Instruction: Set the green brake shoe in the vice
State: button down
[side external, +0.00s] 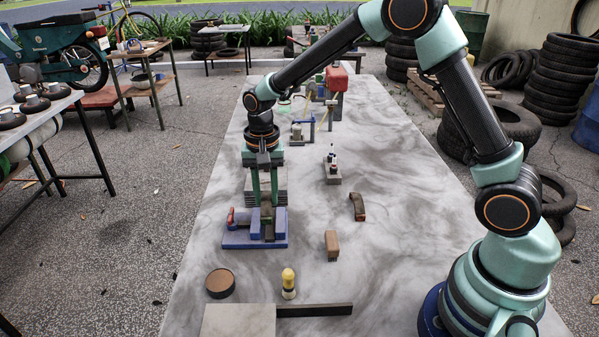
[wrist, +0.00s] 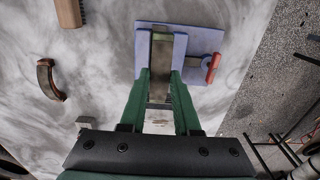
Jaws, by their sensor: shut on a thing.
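The blue vice (side external: 232,240) stands on the table's left part, with a red handle at its left. It also shows in the wrist view (wrist: 205,38), with the red handle (wrist: 212,68) at its right. My gripper (side external: 265,203) points straight down over the vice, its green fingers shut on the green brake shoe (wrist: 160,52). The shoe looks dull olive-brown with a green end and stands upright at the vice's jaws. My fingers partly hide it in the side view. I cannot tell whether it touches the vice's floor.
Another curved brake shoe (side external: 357,207) with reddish ends lies to the right. Grey blocks stand behind the vice. The table's right side is mostly clear.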

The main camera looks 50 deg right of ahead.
aim_at(267, 199)
jog(key=shift+f, duration=1.85)
jog(key=shift+f, duration=0.1)
jog(key=c, duration=0.6)
grip_release()
jog(key=shift+c, duration=0.2)
notch_tip(267, 199, up, 12)
jog(key=s+d+r+n+t, duration=0.2)
jog(key=s+r+n, duration=0.2)
jog(key=s, duration=0.4)
jog(key=s+d+r+n+t, duration=0.3)
jog(key=s+r+n, duration=0.1)
jog(key=s, duration=0.4)
jog(key=shift+s+d+r+n+t, duration=0.2)
jog(key=shift+s+d+n+t, duration=0.1)
jog(key=shift+s+d+n, duration=0.15)
